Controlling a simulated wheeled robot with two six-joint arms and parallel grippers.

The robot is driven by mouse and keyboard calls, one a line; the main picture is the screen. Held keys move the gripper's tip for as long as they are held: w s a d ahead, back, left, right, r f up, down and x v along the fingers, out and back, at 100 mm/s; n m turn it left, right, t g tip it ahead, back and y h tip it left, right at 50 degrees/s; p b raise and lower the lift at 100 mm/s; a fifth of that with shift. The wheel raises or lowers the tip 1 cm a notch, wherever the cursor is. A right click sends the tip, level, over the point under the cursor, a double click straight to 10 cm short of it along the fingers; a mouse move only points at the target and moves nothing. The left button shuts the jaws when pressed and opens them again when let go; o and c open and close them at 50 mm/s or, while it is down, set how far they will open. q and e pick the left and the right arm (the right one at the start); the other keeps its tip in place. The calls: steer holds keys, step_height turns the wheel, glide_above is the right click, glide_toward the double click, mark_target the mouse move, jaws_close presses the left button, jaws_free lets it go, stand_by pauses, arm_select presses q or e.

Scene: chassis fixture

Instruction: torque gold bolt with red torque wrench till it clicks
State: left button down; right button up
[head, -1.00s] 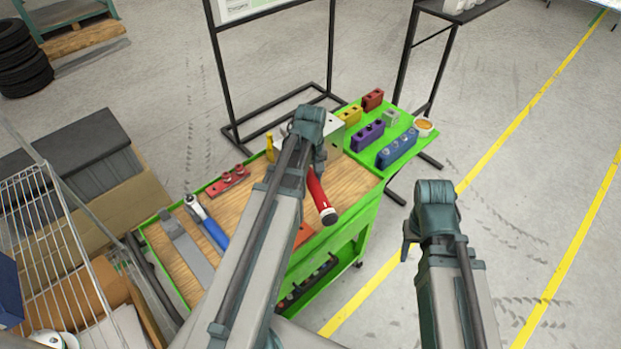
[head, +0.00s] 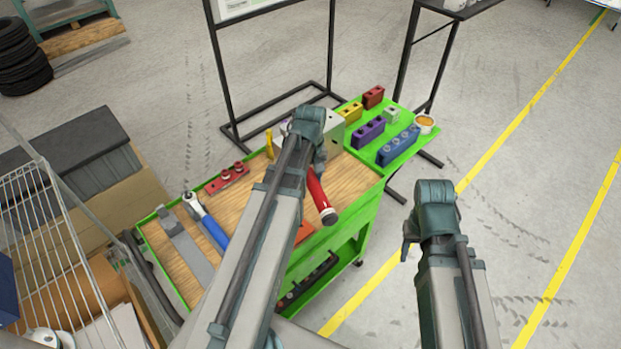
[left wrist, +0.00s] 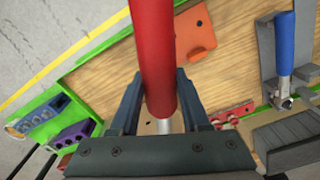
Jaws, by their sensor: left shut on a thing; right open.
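The red torque wrench (head: 319,199) sticks out from under my left wrist in the head view, its dark end toward the lower right. In the left wrist view my left gripper (left wrist: 167,112) is shut around the red wrench (left wrist: 156,55), with a grey shaft (left wrist: 163,126) showing below the red part. The wrench head and the gold bolt are hidden behind my arm and gripper. My right gripper (head: 408,243) is at the right, over the floor beside the cart, open and empty.
The green cart (head: 357,215) has a wooden top with a blue-handled ratchet (head: 211,228), a grey bar (head: 186,247), a red block with sockets (head: 228,178) and a grey block (head: 331,132). A green side shelf (head: 389,157) holds coloured socket holders and a small bowl (head: 426,124).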

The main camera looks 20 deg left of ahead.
arm_select(q)
steer(key=shift+f, duration=0.25)
steer(key=shift+s+a, duration=0.15)
steer(key=shift+s, duration=0.1)
stand_by(0.4)
steer(key=shift+s+a+m, duration=0.3)
steer(key=shift+a+m, duration=0.1)
steer(key=shift+s+a, duration=0.15)
steer(key=shift+a, duration=0.05)
stand_by(0.4)
steer(key=shift+s+a+m, duration=0.25)
steer(key=shift+m, duration=0.05)
steer(key=shift+s+a, duration=0.1)
steer(key=shift+a, duration=0.1)
steer(key=shift+s+a, duration=0.2)
steer(key=shift+a, duration=0.05)
steer(key=shift+s+a+m, duration=0.2)
steer(key=shift+a+m, duration=0.1)
steer(key=shift+m, duration=0.1)
steer(key=shift+s+a, duration=0.2)
steer(key=shift+a, duration=0.1)
stand_by(0.6)
